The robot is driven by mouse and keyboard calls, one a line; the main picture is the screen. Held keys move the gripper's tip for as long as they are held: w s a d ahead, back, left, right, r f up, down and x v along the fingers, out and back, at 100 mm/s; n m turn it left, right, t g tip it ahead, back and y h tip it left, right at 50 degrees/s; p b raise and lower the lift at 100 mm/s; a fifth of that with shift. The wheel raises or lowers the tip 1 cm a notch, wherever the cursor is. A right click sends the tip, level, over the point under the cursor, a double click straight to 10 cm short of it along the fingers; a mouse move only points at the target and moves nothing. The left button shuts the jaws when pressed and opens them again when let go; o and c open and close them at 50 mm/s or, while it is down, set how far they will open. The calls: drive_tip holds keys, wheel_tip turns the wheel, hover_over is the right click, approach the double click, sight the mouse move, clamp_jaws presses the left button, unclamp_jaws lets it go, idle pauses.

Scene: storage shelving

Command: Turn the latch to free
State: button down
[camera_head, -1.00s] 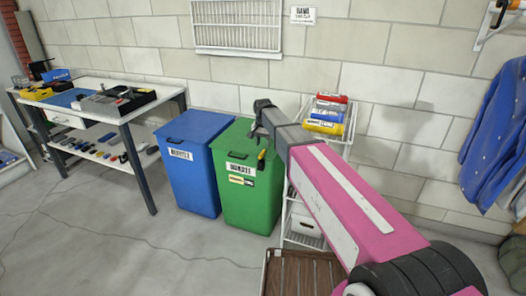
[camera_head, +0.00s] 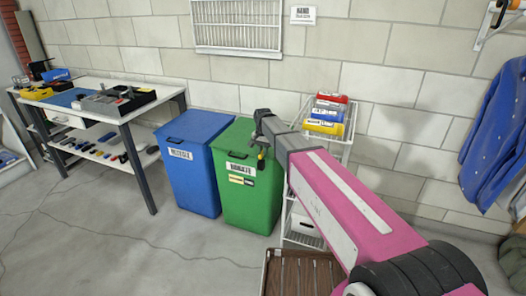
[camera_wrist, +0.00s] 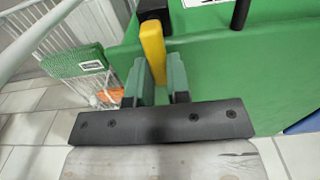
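The latch shows as a yellow bar with a black upper end (camera_wrist: 153,50) on the front of the green bin (camera_wrist: 220,60) in the wrist view. In the head view, a small yellow piece (camera_head: 262,153) shows just under my gripper (camera_head: 262,130), at the bin's upper right edge. In the wrist view, my gripper (camera_wrist: 158,82) has its two grey-green fingers close together, one on each side of the bar's lower end. The bar fills the narrow gap, and the fingers look shut on it. The exact contact is partly hidden by the fingers.
A blue bin (camera_head: 190,165) stands left of the green bin. A white wire rack (camera_head: 345,150) with coloured boxes (camera_head: 326,113) stands just right, behind my arm. A brown crate (camera_head: 290,275) lies on the floor in front. The floor at left front is clear.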

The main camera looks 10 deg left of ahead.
sight(254, 152)
drive_tip(key=n, duration=0.2)
drive_tip(key=a+n, duration=0.1)
drive_tip(key=n, duration=0.1)
drive_tip(key=shift+a+n, duration=0.15)
drive_tip(key=shift+n, duration=0.25)
drive_tip(key=n, duration=0.2)
drive_tip(key=a+n, duration=0.1)
drive_tip(key=n, duration=0.1)
drive_tip(key=shift+s+n, duration=0.2)
drive_tip(key=shift+n, duration=0.1)
drive_tip(key=n, duration=0.3)
drive_tip(key=s+a+n, duration=0.1)
drive_tip(key=shift+s+a+n, duration=0.1)
drive_tip(key=shift+s+n, duration=0.1)
drive_tip(key=shift+n, duration=0.9)
drive_tip(key=shift+s+a+n, duration=0.1)
drive_tip(key=shift+s+n, duration=0.1)
drive_tip(key=shift+n, duration=0.9)
drive_tip(key=c, duration=1.1)
unclamp_jaws()
